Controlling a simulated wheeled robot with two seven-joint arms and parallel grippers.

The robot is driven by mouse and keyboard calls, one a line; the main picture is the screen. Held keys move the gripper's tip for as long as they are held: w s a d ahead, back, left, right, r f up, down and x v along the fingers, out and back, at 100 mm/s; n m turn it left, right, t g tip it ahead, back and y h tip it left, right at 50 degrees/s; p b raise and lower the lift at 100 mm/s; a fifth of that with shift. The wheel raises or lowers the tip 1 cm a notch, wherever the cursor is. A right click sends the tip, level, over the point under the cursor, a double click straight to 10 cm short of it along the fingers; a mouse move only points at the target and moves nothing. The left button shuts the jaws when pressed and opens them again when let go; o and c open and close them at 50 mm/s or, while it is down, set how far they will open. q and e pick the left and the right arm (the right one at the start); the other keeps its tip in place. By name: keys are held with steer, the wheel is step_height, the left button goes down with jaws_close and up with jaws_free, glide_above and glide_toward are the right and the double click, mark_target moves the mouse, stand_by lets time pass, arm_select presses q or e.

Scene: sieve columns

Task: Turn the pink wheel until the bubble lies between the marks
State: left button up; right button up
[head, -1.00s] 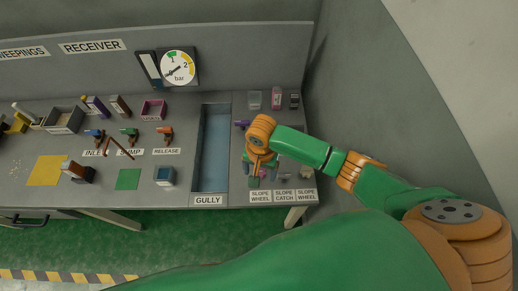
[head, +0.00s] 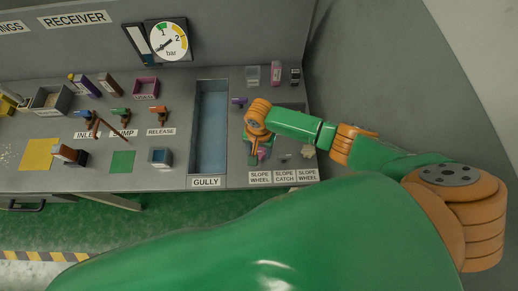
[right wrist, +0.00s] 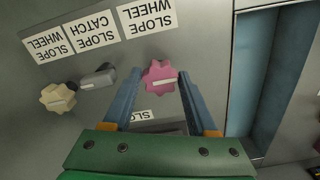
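The pink wheel (right wrist: 160,77) is a knobbed disc with a pale bar across it, on the grey panel in the right wrist view. It also shows small in the head view (head: 264,154). My right gripper (right wrist: 159,76) has its two blue fingers apart, one on each side of the wheel. A narrow gap seems to show on each side. In the head view my right gripper (head: 257,155) is over the slope controls. A small plate reading "SLO" (right wrist: 142,115) is partly hidden behind my gripper. I cannot make out the bubble or its marks. My left gripper is out of view.
A cream wheel (right wrist: 57,97) and a grey catch (right wrist: 98,78) sit left of the pink wheel in the right wrist view. The blue gully (head: 212,130) lies left of the controls in the head view. A pressure gauge (head: 168,41) stands behind.

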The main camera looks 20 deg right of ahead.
jaws_close()
steer(key=shift+n, duration=0.3)
steer(key=shift+r+n+p, duration=0.15)
steer(key=shift+n+p, duration=0.6)
steer(key=shift+n, duration=0.15)
steer(key=n+p, duration=0.1)
steer(key=n, duration=0.3)
steer(key=n+p, duration=0.1)
steer(key=n, duration=0.3)
steer(key=shift+d, duration=0.1)
steer(key=shift+n+p, duration=0.3)
steer(key=shift+n, duration=1.9)
